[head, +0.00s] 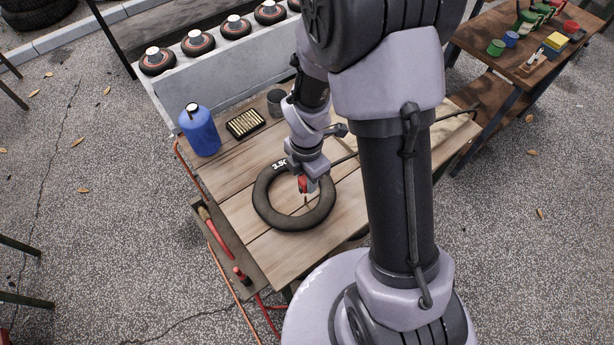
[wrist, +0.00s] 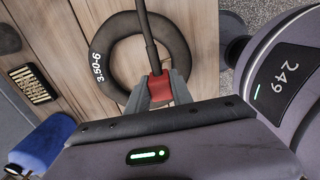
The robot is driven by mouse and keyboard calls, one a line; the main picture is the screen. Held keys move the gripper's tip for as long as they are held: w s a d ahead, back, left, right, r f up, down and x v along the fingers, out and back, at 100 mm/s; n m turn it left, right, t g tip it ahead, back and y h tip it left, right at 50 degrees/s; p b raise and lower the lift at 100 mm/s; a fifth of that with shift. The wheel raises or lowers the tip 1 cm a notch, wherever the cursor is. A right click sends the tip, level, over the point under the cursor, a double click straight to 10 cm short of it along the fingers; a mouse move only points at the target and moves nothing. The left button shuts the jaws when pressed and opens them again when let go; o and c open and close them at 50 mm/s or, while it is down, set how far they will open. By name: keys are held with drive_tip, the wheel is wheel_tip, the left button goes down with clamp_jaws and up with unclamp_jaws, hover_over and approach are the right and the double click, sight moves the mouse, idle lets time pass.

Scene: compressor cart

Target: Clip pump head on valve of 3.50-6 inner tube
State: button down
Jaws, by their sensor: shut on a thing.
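The black inner tube (head: 262,205), marked 3.50-6, lies flat on the wooden cart top. It also shows in the wrist view (wrist: 112,50). My gripper (head: 306,184) is shut on the red pump head (wrist: 160,87), held over the right part of the tube ring in the head view. A black hose (wrist: 147,30) runs from the pump head across the ring in the wrist view. The tube's valve cannot be made out clearly; the gripper and pump head cover part of that area. I cannot tell whether the pump head touches the valve.
A blue bottle (head: 200,132), a tray of brass-coloured pieces (head: 246,124) and a grey cup (head: 276,102) stand at the cart's back. Several small wheels (head: 198,42) line a shelf behind. A side table (head: 500,62) holds coloured items. The cart top's front left is clear.

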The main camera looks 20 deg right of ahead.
drive_tip(key=shift+f+b, duration=0.8)
drive_tip(key=shift+f, duration=0.65)
drive_tip(key=shift+f+b, duration=0.75)
drive_tip(key=shift+f, duration=0.4)
drive_tip(key=c, duration=1.1)
unclamp_jaws()
drive_tip(key=shift+o, duration=0.2)
wheel_tip(320, 180, up, 18)
drive_tip(key=p, duration=0.6)
drive_tip(key=shift+f+p, duration=0.25)
drive_tip(key=shift+p, duration=0.15)
